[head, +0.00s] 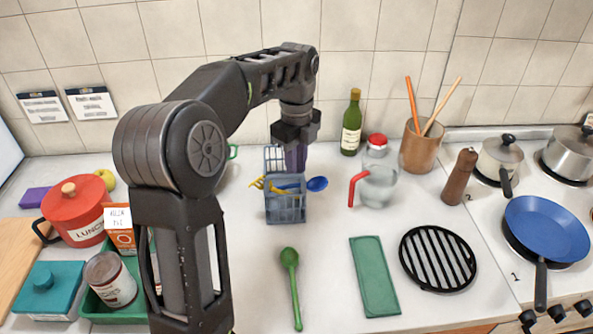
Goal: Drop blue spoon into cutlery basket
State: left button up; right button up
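The cutlery basket (285,214) is a small grey-blue slotted basket standing on the counter near the middle. The blue spoon (317,184) is at the basket, its bowl sticking out past the right side and its handle reaching left into or across the basket top; I cannot tell which. Yellow cutlery (259,183) leans out at the basket's left. My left gripper (296,164) points down just above and behind the basket, apart from the spoon's bowl as far as I can see. Its finger opening is not clear. My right gripper is not in view.
A green spoon (291,273) lies in front of the basket. A glass jug with red handle (375,187) stands to the right, with a green cloth (374,277) and black grill trivet (438,258) nearer. A red pot (76,212) and green crate (124,315) are at left.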

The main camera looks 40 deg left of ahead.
pick_arm(q)
notch_tip(320, 180, up, 6)
jog(key=p, duration=0.4)
jog(key=shift+d, duration=0.1)
dwell(0.6)
